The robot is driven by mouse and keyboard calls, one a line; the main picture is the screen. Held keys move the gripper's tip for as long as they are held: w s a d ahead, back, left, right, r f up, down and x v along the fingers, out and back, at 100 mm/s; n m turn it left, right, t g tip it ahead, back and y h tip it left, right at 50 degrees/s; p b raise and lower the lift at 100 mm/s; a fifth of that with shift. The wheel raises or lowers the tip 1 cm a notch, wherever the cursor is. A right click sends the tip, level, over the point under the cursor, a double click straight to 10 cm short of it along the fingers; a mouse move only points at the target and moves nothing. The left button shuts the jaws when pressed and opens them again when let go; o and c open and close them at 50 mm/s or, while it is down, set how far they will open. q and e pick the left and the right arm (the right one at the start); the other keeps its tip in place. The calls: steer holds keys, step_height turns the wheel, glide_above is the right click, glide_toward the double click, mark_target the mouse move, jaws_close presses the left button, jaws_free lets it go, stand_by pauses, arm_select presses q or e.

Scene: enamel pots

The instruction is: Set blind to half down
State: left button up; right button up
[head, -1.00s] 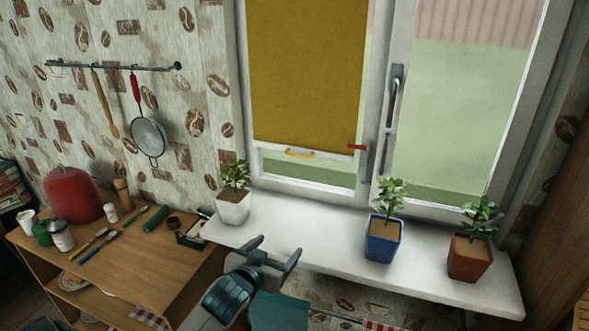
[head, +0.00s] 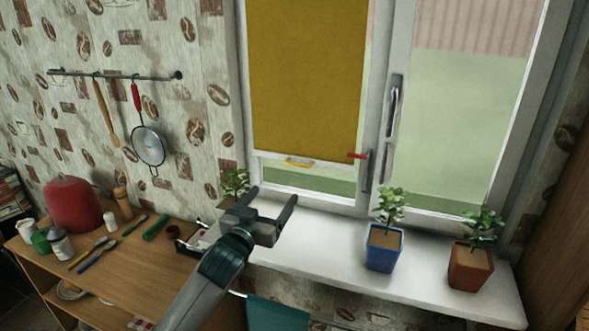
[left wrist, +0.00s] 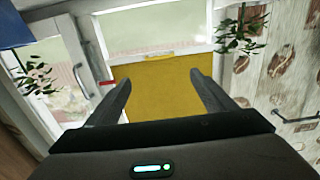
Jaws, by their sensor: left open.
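The mustard-yellow blind (head: 305,80) hangs over the left window pane, with its white bottom bar (head: 335,169) near the pane's lower end. A yellow handle (head: 299,162) sits on that bar. A red marker (head: 357,155) is on the right side of the blind, about level with the bar. My left gripper (head: 272,196) is open and empty, below the handle and apart from it in the head view. In the left wrist view the scene is upside down; the blind (left wrist: 165,90) and handle (left wrist: 160,56) show between and beyond the open fingers. My right gripper is not in view.
On the white sill (head: 330,240) stand a blue pot (head: 384,248) and a brown-red pot (head: 470,266). A plant (head: 235,181) at the left is partly hidden behind my gripper. The window handle (head: 393,110) juts out right of the blind. A cluttered wooden counter (head: 120,270) is at left.

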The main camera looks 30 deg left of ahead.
arm_select(q)
steer(key=p+x, duration=0.4)
steer(key=x, duration=1.3)
steer(key=shift+w+p, duration=0.15)
steer(key=shift+p, duration=0.2)
steer(key=shift+d, duration=0.1)
steer(key=shift+c, duration=0.6)
steer(key=shift+r, duration=0.1)
steer(key=c, duration=1.1)
